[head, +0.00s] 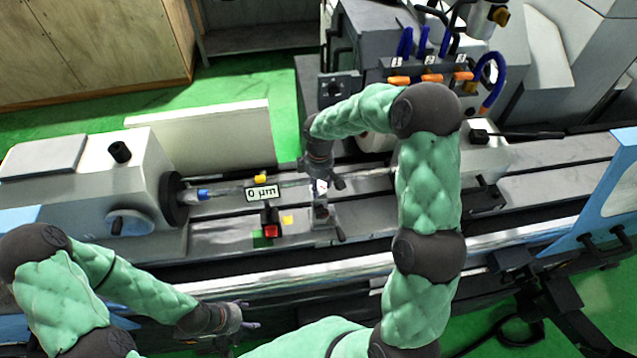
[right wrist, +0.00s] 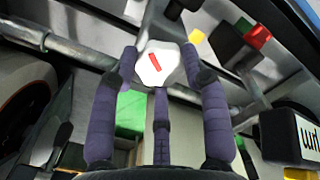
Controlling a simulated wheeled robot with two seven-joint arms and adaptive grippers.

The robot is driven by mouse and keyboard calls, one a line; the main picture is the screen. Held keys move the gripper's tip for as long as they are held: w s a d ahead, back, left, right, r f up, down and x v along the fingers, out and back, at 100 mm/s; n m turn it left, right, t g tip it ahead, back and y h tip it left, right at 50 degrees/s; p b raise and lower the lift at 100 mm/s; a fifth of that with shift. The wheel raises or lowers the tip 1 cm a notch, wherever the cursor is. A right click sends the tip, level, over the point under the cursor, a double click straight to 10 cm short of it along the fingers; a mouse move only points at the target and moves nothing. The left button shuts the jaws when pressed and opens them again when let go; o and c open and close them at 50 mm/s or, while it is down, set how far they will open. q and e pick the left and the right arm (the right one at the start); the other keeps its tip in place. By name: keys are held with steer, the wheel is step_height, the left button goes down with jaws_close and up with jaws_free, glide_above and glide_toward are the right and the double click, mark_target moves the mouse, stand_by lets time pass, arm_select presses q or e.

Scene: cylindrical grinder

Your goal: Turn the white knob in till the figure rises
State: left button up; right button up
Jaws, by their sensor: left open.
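The white knob (head: 321,186) sits over the machine bed, mostly covered by my right gripper in the head view. In the right wrist view the white knob (right wrist: 157,63) is a faceted cap with a red line tilted on its face. My right gripper (head: 330,184) has its dark fingertips against both sides of the knob, with a third finger below. The figure on the small display (head: 262,192) reads 0 µm. My left gripper (head: 250,315) is open and empty at the front, away from the knob.
A grey-white headstock (head: 120,170) is at left with a blue-ended workpiece (head: 203,194). Hoses and orange valves (head: 432,77) are behind my right arm. The bed's front rail runs between my grippers.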

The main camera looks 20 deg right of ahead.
steer(key=shift+c, duration=0.5)
steer(key=shift+a, duration=0.1)
stand_by(0.3)
steer(key=m+b, duration=0.3)
steer(key=shift+w+f+b, duration=0.1)
steer(key=shift+b, duration=0.25)
steer(key=shift+m+b, duration=1.25)
steer(key=shift+m, duration=0.65)
steer(key=shift+r, duration=0.2)
